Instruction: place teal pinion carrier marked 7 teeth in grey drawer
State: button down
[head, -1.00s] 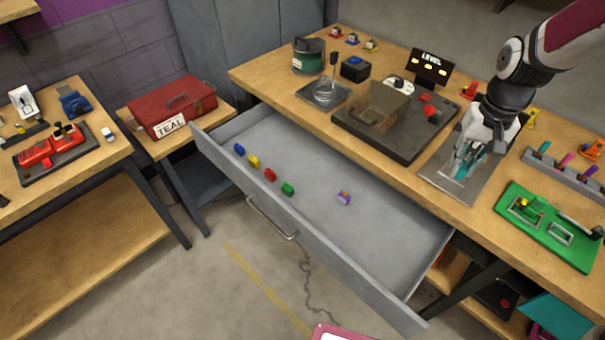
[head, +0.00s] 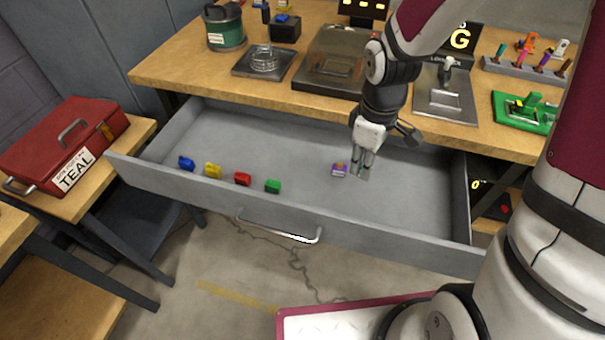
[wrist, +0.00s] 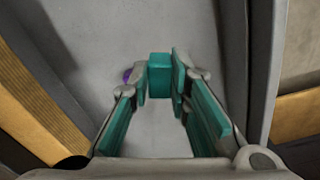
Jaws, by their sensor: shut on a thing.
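My gripper (head: 362,165) reaches down over the open grey drawer (head: 300,208), right beside a small purple and yellow piece (head: 339,170). In the wrist view a teal block (wrist: 160,73), seemingly the pinion carrier, sits between the fingertips, and the jaws are shut on it. Its 7-teeth mark cannot be read. The inner sides of the fingers also look teal. I cannot tell whether the block touches the drawer floor. The purple piece shows at the left fingertip in the wrist view (wrist: 127,75).
Blue (head: 187,163), yellow (head: 212,170), red (head: 242,179) and green (head: 272,186) pieces lie in a row near the drawer's front wall. The drawer floor right of my gripper is clear. The workbench (head: 165,75) edge lies behind. A red toolbox (head: 70,140) labelled TEAL stands left.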

jog(key=f+n+b, duration=0.1)
jog(key=s+f+n+b, duration=0.1)
jog(key=f, duration=0.1)
jog(key=s+f+n+b, duration=0.1)
jog(key=f, duration=0.1)
jog(key=shift+s+a+f, duration=0.15)
jog(key=shift+s+f, duration=0.05)
jog(key=shift+a+f+n+b, duration=0.1)
jog(key=shift+a+n+b, duration=0.05)
jog(key=shift+n+b, duration=0.2)
jog(key=b, duration=0.3)
send_over(303, 178)
jog(key=shift+s+f, duration=0.15)
jog(key=shift+f, duration=0.55)
jog(key=shift+f+b, duration=0.4)
jog(key=shift+f, duration=1.35)
jog(key=shift+f, duration=0.2)
jog(key=c, duration=1.5)
grip_release()
jog(key=shift+c, duration=0.2)
jog(key=shift+o, duration=0.3)
jog(key=shift+r, duration=0.1)
